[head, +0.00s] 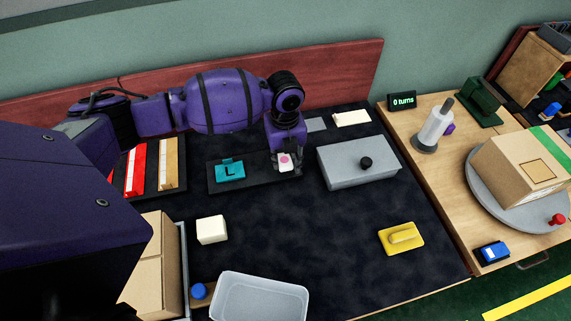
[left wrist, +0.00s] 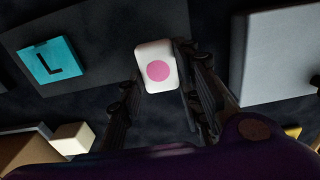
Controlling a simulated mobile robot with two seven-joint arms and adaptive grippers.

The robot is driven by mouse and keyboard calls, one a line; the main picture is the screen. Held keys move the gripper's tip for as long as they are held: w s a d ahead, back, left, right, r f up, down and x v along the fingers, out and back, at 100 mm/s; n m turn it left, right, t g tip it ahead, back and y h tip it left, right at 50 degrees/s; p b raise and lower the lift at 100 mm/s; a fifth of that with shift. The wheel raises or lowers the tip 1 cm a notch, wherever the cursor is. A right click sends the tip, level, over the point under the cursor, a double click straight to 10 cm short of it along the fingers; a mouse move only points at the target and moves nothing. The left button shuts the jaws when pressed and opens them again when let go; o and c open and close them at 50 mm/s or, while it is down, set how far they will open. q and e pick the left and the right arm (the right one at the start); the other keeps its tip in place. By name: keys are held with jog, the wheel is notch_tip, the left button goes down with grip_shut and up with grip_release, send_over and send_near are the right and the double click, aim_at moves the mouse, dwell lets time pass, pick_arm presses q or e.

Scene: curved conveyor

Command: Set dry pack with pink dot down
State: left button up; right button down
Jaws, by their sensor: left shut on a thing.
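The dry pack with the pink dot (head: 284,163) is a small white block with a round pink mark. It also shows in the left wrist view (left wrist: 156,68), dot towards the camera. My left gripper (head: 286,168) is shut on it, with a finger on either side. In the head view the pack is at the right end of a dark flat tray (head: 248,184). I cannot tell whether its underside touches anything. A teal block marked L (head: 230,171) sits on the tray's left part. My right gripper is not in view.
A grey lidded box (head: 340,178) with a black knob stands close to the right. A cream block (head: 211,230), a clear bin (head: 258,300) and a yellow handled block (head: 402,238) lie nearer the front. Red and tan pieces stand left. The middle of the dark mat is clear.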

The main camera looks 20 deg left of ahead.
aim_at(285, 162)
pick_arm(q)
jog(key=shift+f, duration=1.55)
jog(key=shift+f, duration=0.2)
jog(key=o, duration=0.9)
jog(key=shift+o, duration=0.2)
jog(key=shift+r, duration=0.1)
notch_tip(285, 162, up, 12)
jog(key=shift+r, duration=0.1)
